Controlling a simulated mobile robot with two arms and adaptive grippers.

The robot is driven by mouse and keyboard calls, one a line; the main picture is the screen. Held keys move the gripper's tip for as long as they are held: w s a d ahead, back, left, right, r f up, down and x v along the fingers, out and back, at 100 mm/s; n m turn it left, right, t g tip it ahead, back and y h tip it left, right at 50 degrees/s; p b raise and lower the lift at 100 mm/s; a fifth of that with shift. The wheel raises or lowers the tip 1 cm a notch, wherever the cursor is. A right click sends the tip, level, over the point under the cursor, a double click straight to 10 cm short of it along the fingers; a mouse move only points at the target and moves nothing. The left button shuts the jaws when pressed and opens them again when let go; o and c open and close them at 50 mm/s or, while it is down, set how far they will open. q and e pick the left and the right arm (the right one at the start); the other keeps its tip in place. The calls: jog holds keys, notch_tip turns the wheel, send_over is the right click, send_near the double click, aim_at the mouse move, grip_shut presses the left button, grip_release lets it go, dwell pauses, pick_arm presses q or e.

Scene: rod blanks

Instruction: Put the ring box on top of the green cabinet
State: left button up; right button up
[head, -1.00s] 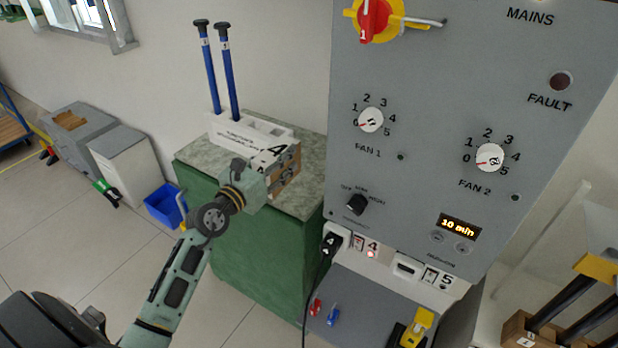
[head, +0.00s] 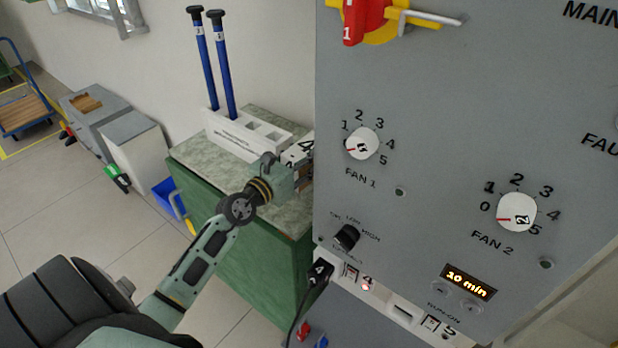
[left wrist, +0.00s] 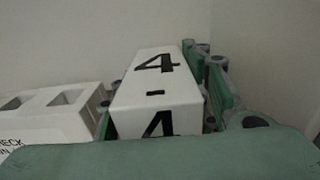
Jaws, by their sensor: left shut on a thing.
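The green cabinet (head: 197,208) stands left of the grey panel, with a mottled grey-green top. My left gripper (head: 300,178) is over the right part of that top, shut on a box with a white top (head: 298,152) marked with a black 4, likely the ring box. The left wrist view shows this white top (left wrist: 158,88) between the green fingers. In the head view the panel edge hides part of the box and the fingertips. I cannot tell whether the box touches the cabinet top. My right gripper is not in view.
A white rack (head: 240,135) with two blue rods (head: 225,75) takes up the back of the cabinet top. The grey control panel (head: 420,130) stands close on the right. A black plug (head: 319,272) with a cable sits below it. A blue bin (head: 168,197) is on the floor left.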

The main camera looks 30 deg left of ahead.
pick_arm(q)
notch_tip(320, 180, down, 3)
jog(key=shift+r+b, duration=0.1)
jog(key=shift+b, duration=0.5)
notch_tip(320, 180, down, 3)
jog(key=shift+f+b, duration=0.1)
jog(key=shift+b, duration=1.15)
jog(key=o, duration=1.1)
jog(key=shift+c, duration=0.2)
jog(key=shift+o, duration=1)
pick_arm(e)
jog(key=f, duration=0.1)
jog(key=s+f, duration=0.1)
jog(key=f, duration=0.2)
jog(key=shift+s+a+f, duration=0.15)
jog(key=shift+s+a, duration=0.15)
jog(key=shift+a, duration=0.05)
